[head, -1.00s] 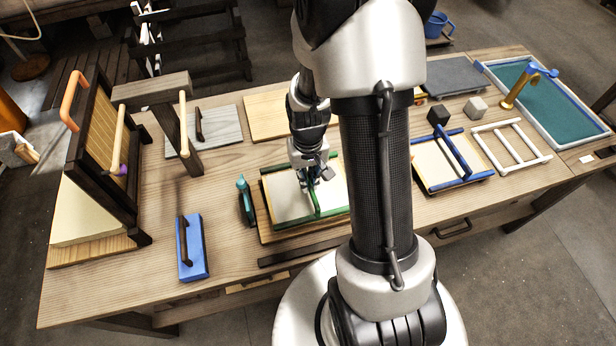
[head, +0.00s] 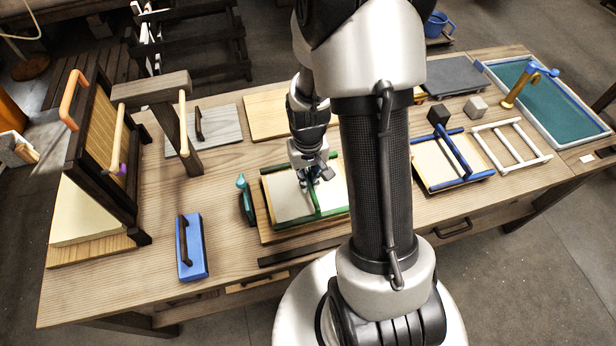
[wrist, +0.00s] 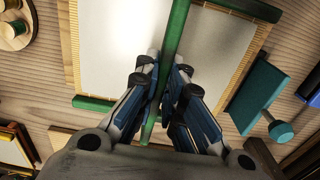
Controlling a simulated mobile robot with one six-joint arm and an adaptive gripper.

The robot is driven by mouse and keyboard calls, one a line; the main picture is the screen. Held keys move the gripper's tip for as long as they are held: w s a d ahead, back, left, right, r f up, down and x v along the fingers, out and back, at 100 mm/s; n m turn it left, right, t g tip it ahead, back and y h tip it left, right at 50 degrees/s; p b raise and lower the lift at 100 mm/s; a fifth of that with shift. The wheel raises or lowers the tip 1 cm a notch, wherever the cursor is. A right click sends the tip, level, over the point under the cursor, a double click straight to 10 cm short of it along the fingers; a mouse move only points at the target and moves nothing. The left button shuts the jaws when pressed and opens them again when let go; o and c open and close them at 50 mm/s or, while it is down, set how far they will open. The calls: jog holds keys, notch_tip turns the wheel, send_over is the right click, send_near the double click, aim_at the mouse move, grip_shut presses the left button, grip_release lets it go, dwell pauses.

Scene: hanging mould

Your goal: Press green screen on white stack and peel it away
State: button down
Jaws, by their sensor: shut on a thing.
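The green screen (head: 334,211) has green edge bars and a green middle bar, and lies on a wooden board on the table in the head view. White surface (wrist: 112,45) shows on both sides of the bar in the wrist view, with a woven bamboo-like edging. My gripper (head: 313,182) is low over the screen and shut on the middle bar (wrist: 174,38), which runs between its fingers (wrist: 160,92). I cannot tell what lies beneath the screen. A cream stack (head: 85,212) sits on a wooden board at the far left.
A tall dark frame (head: 100,150) with an orange handle stands over the cream stack. A teal tool (head: 245,200) lies just left of the screen, and a blue block (head: 192,247) farther left. A blue-barred frame (head: 455,160) and a white frame (head: 510,146) lie right.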

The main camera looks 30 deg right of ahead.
jog(key=shift+s+f+b, duration=0.1)
jog(key=shift+f+b, duration=0.4)
jog(key=shift+f, duration=0.25)
dwell(1.2)
jog(key=shift+r, duration=0.15)
jog(key=shift+r+p, duration=1)
jog(key=shift+r, duration=0.15)
jog(key=shift+r, duration=0.15)
notch_tip(320, 180, up, 7)
jog(key=p, duration=0.5)
jog(key=shift+p, duration=0.3)
